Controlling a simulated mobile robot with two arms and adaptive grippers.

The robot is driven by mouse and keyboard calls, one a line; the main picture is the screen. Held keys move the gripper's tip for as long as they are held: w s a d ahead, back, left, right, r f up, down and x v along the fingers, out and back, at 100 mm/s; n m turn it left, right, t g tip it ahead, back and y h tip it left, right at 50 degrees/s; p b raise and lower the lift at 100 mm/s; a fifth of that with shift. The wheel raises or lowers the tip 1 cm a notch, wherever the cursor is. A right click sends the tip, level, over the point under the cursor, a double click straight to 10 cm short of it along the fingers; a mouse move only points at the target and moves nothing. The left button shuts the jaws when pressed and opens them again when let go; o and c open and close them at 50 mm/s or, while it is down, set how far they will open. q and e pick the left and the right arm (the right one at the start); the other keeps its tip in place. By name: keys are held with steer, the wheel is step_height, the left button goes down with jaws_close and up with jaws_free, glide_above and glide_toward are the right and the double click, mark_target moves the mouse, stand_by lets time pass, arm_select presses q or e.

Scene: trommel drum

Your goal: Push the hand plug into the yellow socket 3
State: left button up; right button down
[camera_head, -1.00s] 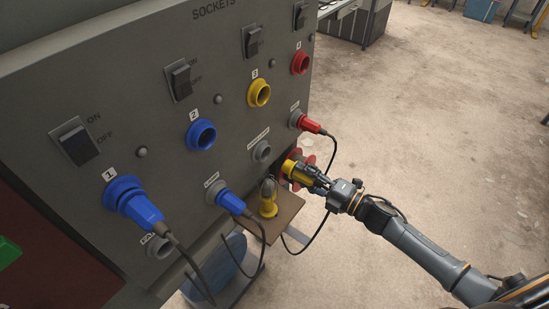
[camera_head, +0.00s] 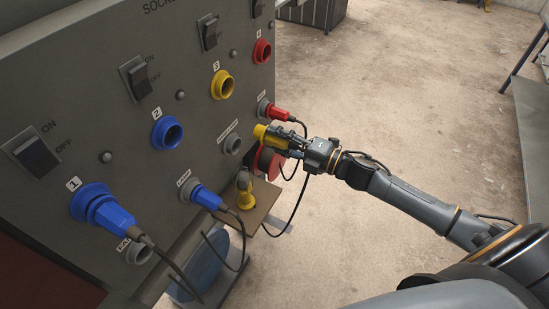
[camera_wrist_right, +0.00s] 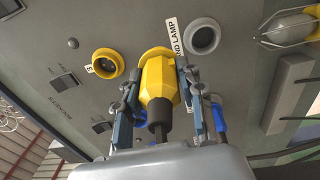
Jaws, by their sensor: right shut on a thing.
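The yellow socket 3 (camera_head: 222,84) is an open ring on the grey panel, under the number 3; it also shows in the right wrist view (camera_wrist_right: 107,64), left of the plug. My right gripper (camera_head: 285,136) is shut on the yellow hand plug (camera_head: 263,134), held below and right of socket 3, apart from it. In the right wrist view the plug (camera_wrist_right: 158,82) sits between both fingers, its wide yellow end toward the panel and its black cable end toward me. My left gripper is not in view.
Blue socket 2 (camera_head: 167,133) and red socket 4 (camera_head: 262,51) flank socket 3. A red plug (camera_head: 280,114) and blue plugs (camera_head: 110,212) sit in the panel with hanging cables. A small shelf (camera_head: 262,200) holds a yellow-grey piece (camera_head: 245,190).

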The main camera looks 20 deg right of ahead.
mark_target(269, 136)
step_height(269, 136, up, 12)
steer(key=a, duration=0.2)
steer(key=shift+r+b, duration=0.2)
steer(key=shift+b, duration=0.1)
steer(key=shift+w, duration=0.25)
steer(key=shift+p+x, duration=1.65)
steer(key=shift+x, duration=1.1)
steer(key=shift+f, duration=0.1)
steer(key=shift+p, duration=0.4)
steer(key=shift+w+a, duration=0.3)
